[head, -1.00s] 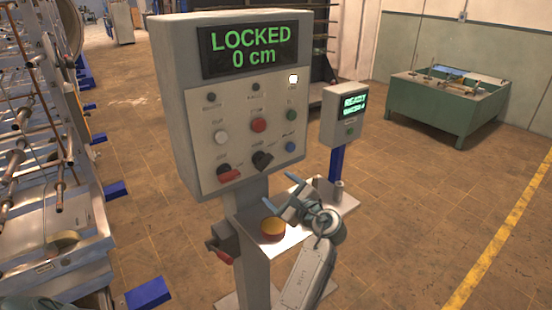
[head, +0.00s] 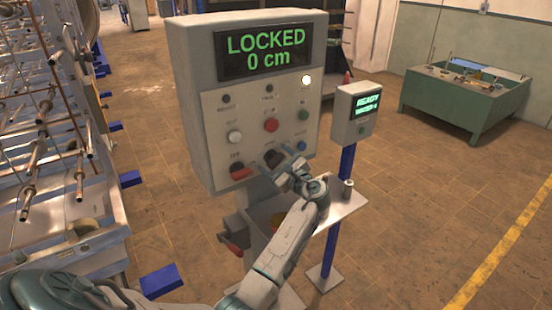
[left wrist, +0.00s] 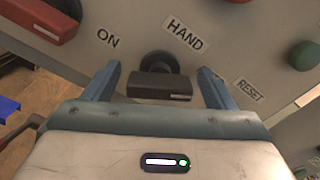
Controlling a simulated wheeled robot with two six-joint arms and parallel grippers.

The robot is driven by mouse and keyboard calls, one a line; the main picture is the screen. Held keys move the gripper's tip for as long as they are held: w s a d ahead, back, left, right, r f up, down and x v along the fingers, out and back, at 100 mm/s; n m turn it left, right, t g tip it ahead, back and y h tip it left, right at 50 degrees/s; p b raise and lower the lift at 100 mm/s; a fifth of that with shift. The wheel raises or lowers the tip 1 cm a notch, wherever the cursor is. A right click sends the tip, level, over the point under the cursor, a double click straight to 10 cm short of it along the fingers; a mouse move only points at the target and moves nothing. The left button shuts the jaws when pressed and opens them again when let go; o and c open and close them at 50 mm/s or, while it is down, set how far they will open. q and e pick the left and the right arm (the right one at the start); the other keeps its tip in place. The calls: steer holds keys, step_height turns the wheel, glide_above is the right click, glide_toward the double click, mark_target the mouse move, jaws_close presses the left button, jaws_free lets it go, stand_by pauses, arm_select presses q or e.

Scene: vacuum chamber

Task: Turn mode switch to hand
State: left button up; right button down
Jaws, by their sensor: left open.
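The grey control panel (head: 203,115) reads "LOCKED 0 cm" on its display. A black rotary switch (head: 273,157) sits in its bottom row, partly hidden by my left gripper (head: 275,161). In the left wrist view, the black switch (left wrist: 160,82) has a bar handle lying about level in the picture. The HAND label (left wrist: 188,33) is above it to the right. My left gripper is open, its blue fingers either side of the handle, with gaps on both sides. I cannot tell how deep the fingers reach. My right gripper is not in view.
A red switch (head: 241,173) is left of the black one and a blue button (head: 301,146) is right. A green button (left wrist: 303,55) is near the RESET label. A small READY box (head: 352,117) stands to the right. Open floor lies at right.

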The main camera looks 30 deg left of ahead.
arm_select(q)
steer(key=shift+c, duration=0.5)
steer(key=c, duration=0.9)
steer(key=shift+f+n+b, duration=0.2)
steer(key=shift+n+b, duration=0.3)
steer(key=shift+b, duration=0.3)
steer(key=n+b, duration=0.2)
steer(key=b, duration=0.1)
steer(key=n+b, duration=0.6)
steer(key=b, duration=0.1)
steer(key=shift+f, duration=0.25)
steer(key=shift+n+b, duration=0.85)
steer(key=shift+n, duration=0.15)
steer(key=shift+r+n+b, duration=0.1)
steer(key=shift+n+b, duration=0.3)
steer(key=o, duration=1)
steer(key=shift+r, duration=0.1)
